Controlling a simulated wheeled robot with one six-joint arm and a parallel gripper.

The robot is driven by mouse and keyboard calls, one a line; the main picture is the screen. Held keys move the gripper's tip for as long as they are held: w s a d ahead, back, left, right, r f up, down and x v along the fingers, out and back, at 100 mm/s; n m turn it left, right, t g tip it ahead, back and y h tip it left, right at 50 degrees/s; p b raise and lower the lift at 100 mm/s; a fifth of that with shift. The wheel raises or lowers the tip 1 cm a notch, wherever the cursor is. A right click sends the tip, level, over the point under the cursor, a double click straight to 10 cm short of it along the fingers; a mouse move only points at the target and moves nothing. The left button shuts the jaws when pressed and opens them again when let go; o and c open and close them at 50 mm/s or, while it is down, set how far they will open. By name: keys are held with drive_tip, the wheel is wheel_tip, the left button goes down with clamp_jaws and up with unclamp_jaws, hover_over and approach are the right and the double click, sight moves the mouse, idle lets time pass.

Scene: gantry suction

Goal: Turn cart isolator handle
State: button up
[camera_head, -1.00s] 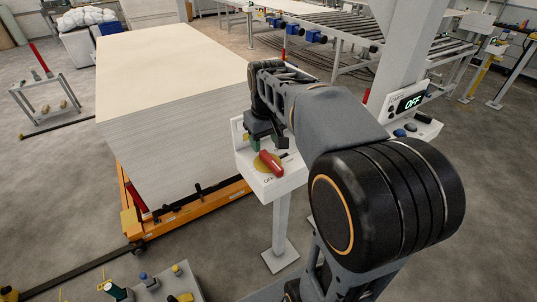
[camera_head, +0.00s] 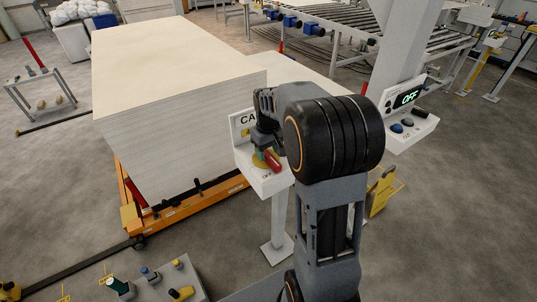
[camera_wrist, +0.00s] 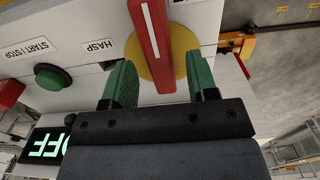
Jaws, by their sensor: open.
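The isolator handle is a red bar with a white stripe (camera_wrist: 151,40) on a yellow round plate (camera_wrist: 182,42). My gripper (camera_wrist: 160,68) is open, with green pads on both sides of the handle's near end. I see gaps between pads and bar, and cannot tell how deep the bar lies between them. In the head view my gripper (camera_head: 262,143) is over the box, partly hidden by my arm.
A green button (camera_wrist: 52,77) and a red button (camera_wrist: 10,94) are beside the handle, near a lit "OFF" display (camera_wrist: 45,144). A large sheet stack (camera_head: 165,110) on an orange cart (camera_head: 190,213) stands left. A second panel (camera_head: 408,100) reads "OFF" at right.

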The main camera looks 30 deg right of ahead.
drive_tip(key=shift+f, duration=1)
clamp_jaws()
